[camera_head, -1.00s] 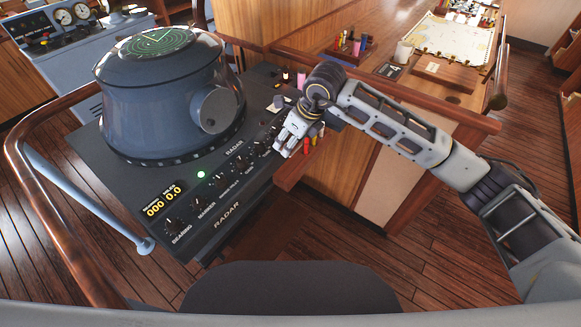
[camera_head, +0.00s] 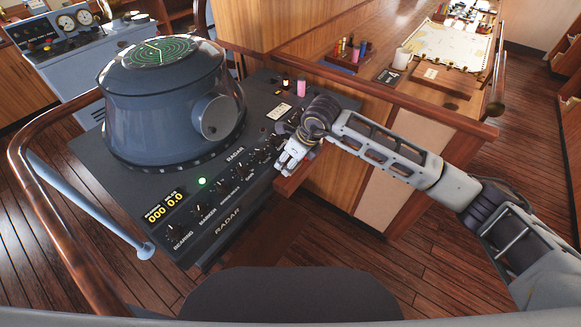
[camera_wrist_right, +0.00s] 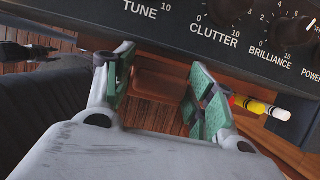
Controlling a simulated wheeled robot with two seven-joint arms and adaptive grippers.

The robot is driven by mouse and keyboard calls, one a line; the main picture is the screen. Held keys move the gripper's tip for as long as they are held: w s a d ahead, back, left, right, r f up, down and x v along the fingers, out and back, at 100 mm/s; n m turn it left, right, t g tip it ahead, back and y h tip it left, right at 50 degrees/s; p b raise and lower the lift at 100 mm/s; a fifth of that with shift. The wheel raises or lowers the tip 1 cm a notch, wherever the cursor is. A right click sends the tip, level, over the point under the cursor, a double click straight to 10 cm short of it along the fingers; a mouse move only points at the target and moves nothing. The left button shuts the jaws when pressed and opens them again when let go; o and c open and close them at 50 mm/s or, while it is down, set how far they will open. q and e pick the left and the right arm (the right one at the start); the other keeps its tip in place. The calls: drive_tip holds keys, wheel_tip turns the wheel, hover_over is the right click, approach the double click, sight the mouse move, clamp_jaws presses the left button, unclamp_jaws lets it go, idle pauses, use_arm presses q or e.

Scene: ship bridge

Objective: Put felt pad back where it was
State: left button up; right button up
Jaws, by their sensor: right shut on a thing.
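My right gripper (camera_head: 287,164) is low at the front right edge of the radar console (camera_head: 130,185). In the right wrist view its two fingers (camera_wrist_right: 160,92) with green pads stand apart, with a plain brown block between them, which I take to be the felt pad (camera_wrist_right: 158,84). The pad spans the gap below the console's knob panel. In the head view the hand hides it. My left gripper is not in view.
Crayon-like sticks, one yellow (camera_wrist_right: 252,104), lie just right of the fingers. Labelled knobs (camera_wrist_right: 232,12) line the panel close above. A pink cylinder (camera_head: 301,87) stands on the console. A wooden rail (camera_head: 400,95) runs behind my arm. A chart table (camera_head: 455,45) is farther back.

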drive_tip(key=shift+f, duration=1.9)
drive_tip(key=shift+f, duration=0.2)
drive_tip(key=o, duration=1)
drive_tip(key=shift+r+p, duration=0.1)
drive_tip(key=shift+p, duration=0.35)
drive_tip(key=shift+d+r, duration=0.1)
drive_tip(key=shift+r, duration=0.2)
drive_tip(key=b+v, duration=0.3)
drive_tip(key=v, duration=1)
drive_tip(key=shift+s, duration=0.15)
